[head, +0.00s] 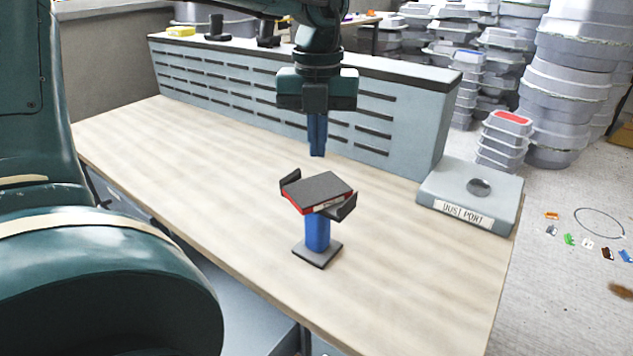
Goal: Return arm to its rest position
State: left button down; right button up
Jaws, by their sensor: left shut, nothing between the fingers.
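My left gripper (317,136) hangs above the wooden workbench, pointing straight down. Its blue fingers are together with nothing between them. It is above and behind a small stand (318,232) with a blue post and a dark square base. A flat block (321,188) with a dark grey top and a red edge lies tilted on the stand's dark cradle. The gripper is apart from the block and the stand. My right gripper is not in the picture.
The workbench (210,160) is mostly bare. A slotted grey panel (400,125) rises along its back. A grey box labelled "DUST PORT" (470,193) sits at the right end. Stacked grey moulds (575,85) stand on the floor beyond, with small coloured items lying nearby.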

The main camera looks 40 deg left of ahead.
pick_arm(q)
jog(key=shift+r, duration=0.4)
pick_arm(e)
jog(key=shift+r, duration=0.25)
pick_arm(q)
jog(key=shift+r, duration=0.1)
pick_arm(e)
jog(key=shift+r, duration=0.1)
